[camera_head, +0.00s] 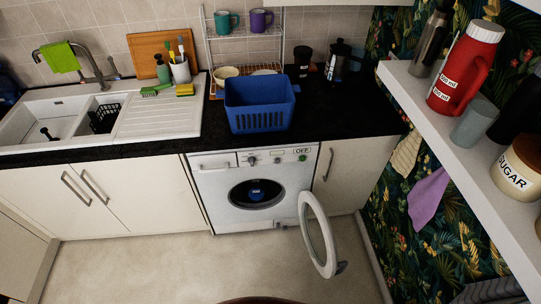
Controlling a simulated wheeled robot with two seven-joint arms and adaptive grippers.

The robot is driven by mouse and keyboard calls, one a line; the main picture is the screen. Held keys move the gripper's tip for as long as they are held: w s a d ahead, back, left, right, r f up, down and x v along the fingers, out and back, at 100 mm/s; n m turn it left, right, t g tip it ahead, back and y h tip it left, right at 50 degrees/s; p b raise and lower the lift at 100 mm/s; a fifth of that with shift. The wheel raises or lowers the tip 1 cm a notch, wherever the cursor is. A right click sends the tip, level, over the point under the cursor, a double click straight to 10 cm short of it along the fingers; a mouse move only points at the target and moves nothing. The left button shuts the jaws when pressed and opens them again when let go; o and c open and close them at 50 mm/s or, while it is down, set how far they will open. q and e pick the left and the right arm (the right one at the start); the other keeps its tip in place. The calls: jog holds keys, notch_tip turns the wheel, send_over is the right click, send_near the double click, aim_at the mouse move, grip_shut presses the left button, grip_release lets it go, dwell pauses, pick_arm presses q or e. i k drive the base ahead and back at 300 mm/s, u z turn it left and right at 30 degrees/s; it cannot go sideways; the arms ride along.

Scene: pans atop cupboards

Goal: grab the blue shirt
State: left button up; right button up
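A small blue item (256,194) lies inside the drum of the white washing machine (222,212). It may be the blue shirt, but it is too small and shaded to tell its shape. The machine's round door (303,220) stands open, swung out to the right. Neither of my grippers is in view.
A blue plastic basket (259,104) stands on the black worktop above the machine; its inside looks empty. A sink (90,122) is at the left. A white shelf (440,120) with a red flask (464,70) juts in at the right. The floor (170,272) before the machine is clear.

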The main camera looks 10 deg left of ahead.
aim_at(256, 194)
jog(key=u, duration=1.3)
jog(key=i, duration=1.5)
jog(key=z, duration=0.2)
